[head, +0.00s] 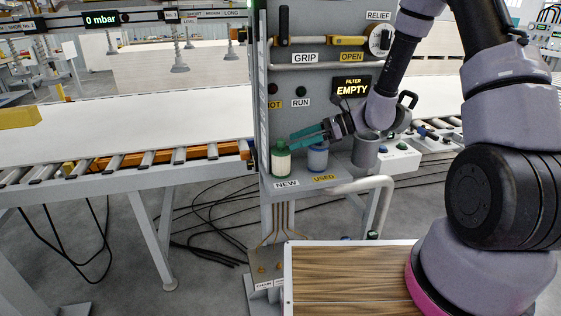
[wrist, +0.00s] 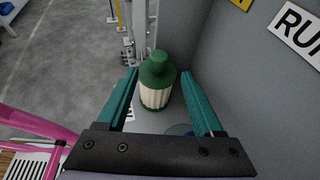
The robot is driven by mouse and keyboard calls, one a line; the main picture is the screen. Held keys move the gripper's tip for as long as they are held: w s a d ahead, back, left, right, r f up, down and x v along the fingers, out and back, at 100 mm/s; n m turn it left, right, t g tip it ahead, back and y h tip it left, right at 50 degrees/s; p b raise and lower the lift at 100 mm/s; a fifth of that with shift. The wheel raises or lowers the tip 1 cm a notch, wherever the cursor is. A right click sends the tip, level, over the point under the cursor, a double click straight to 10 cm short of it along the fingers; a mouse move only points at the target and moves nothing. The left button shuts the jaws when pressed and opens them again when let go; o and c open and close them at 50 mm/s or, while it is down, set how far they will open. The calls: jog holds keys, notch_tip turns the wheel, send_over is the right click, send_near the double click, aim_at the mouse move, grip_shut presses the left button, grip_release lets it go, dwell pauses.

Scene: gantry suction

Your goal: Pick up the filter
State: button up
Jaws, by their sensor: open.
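A filter with a green cap and a pleated cream body (head: 281,160) stands upright on the grey shelf at the spot labelled NEW. It also shows in the wrist view (wrist: 156,82), ahead of and between the two fingers. My gripper (head: 291,141) is open, with teal fingers reaching in from the right at the height of the filter's cap. In the wrist view my gripper (wrist: 158,75) has one finger on each side of the filter, with a gap visible on the left.
A blue-grey used filter (head: 317,157) stands to the right at the USED label, under my fingers. A metal canister (head: 365,153) stands farther right. A roller conveyor (head: 150,157) lies left.

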aim_at(282, 143)
jog(key=x, duration=0.5)
jog(key=shift+s+a+r, duration=0.1)
jog(key=shift+a+r, duration=0.1)
jog(key=shift+r, duration=0.1)
grip_shut()
dwell(1.1)
